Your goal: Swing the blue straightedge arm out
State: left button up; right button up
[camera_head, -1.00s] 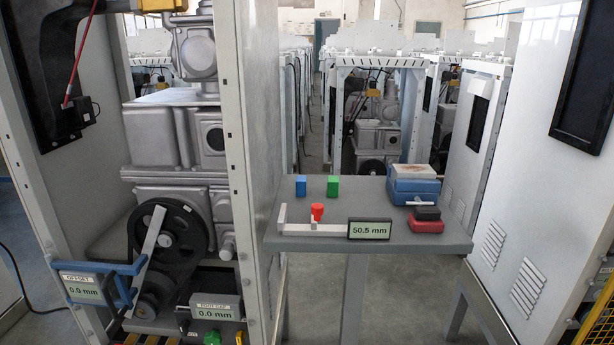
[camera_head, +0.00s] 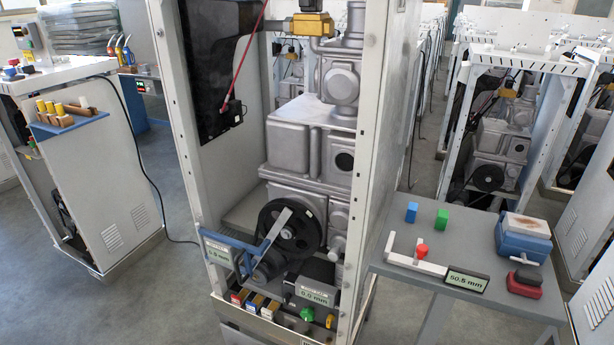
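The blue straightedge arm (camera_head: 236,243) is at the front left of the open dispenser frame (camera_head: 385,150), low down. A pale metal straightedge (camera_head: 275,230) joins its right end and slants up across the face of the large black pulley (camera_head: 302,222). Whether it touches the pulley I cannot tell. An offset display (camera_head: 218,253) hangs at the arm's left part; its reading is small, apparently 0.0 mm. A second display (camera_head: 312,295), below the pulley, reads 0.0 mm. Neither of my grippers is in view.
A grey side table (camera_head: 405,274) at right holds a white caliper-like tool (camera_head: 416,263), a 50.5 mm display (camera_head: 467,281), blue and green blocks and a red-black item. A white cabinet (camera_head: 110,190) stands at left. Floor (camera_head: 185,280) between cabinet and dispenser is clear.

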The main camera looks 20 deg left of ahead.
aim_at(221, 248)
jog(key=u, duration=1.25)
